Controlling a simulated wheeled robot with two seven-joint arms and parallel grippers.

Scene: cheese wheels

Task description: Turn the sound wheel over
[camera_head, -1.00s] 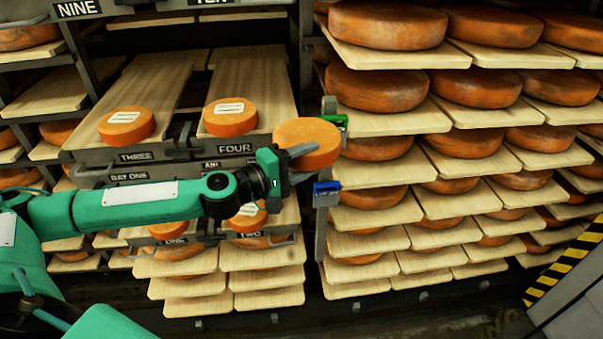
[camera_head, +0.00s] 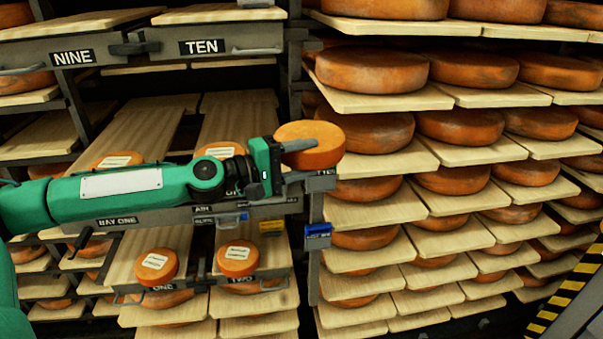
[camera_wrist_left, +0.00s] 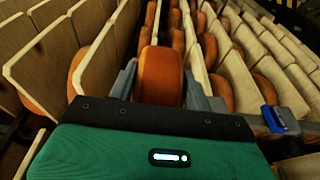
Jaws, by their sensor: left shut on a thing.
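My left gripper (camera_head: 290,160) is shut on an orange cheese wheel (camera_head: 312,143) and holds it up at the right edge of the rack bay. The top face I see on it is plain, with no label. In the left wrist view the same wheel (camera_wrist_left: 160,75) sits on edge between the two fingers. Other small wheels with white labels stand on boards: one at board ONE (camera_head: 156,263), one at board TWO (camera_head: 238,260), and two above, partly hidden by my arm. I cannot tell which wheel is the sound one. My right gripper is not in view.
Drawers NINE (camera_head: 75,57) and TEN (camera_head: 205,47) hang above my arm. Shelves of large wheels (camera_head: 372,68) stand close to the right of the held wheel.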

